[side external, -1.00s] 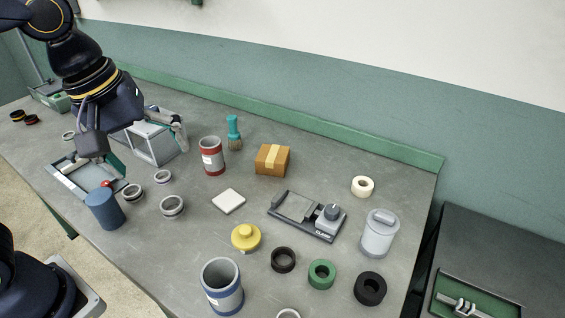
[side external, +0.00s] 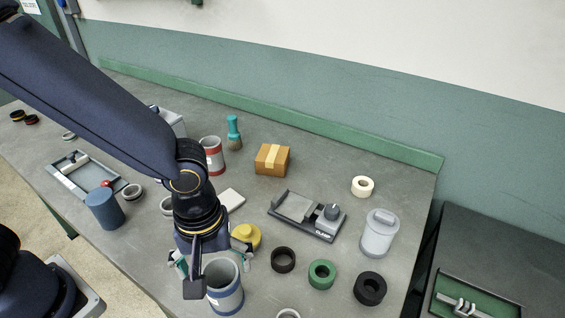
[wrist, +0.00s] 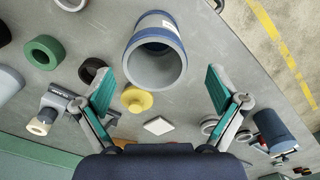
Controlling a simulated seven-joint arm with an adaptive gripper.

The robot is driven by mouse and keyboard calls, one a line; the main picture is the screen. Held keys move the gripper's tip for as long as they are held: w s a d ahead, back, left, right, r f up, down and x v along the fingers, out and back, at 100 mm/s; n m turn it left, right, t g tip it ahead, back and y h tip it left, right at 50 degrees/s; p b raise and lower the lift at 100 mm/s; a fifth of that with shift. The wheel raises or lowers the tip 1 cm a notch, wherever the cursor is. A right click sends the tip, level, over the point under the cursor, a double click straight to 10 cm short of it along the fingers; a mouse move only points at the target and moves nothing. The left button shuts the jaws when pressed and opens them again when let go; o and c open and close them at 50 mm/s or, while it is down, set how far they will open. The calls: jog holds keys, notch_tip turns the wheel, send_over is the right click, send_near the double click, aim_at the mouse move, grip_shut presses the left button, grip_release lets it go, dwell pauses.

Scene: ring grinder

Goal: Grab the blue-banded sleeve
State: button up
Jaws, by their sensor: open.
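The blue-banded sleeve (side external: 226,293) is a grey open tube with blue bands. It stands on the bench near the front edge in the side view, partly hidden by my arm. My gripper (side external: 210,266) is above and beside it, on its left in that view. In the wrist view the sleeve (wrist: 155,62) shows its open mouth, centred beyond the two teal-padded fingers. My gripper (wrist: 162,88) is open and empty, its fingers spread wider than the sleeve. I cannot tell the exact gap between fingers and sleeve.
A yellow knobbed part (side external: 246,236) sits close behind the sleeve. A black ring (side external: 283,260) and a green ring (side external: 321,273) lie to its right. A red-banded sleeve (side external: 212,155) stands farther back. A blue cylinder (side external: 104,209) stands to the left.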

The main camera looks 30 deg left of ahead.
send_over(223, 283)
jog(key=s+d, duration=0.2)
jog(key=shift+w+d+f, duration=0.15)
jog(key=shift+f, duration=2.6)
jog(key=c, duration=1.2)
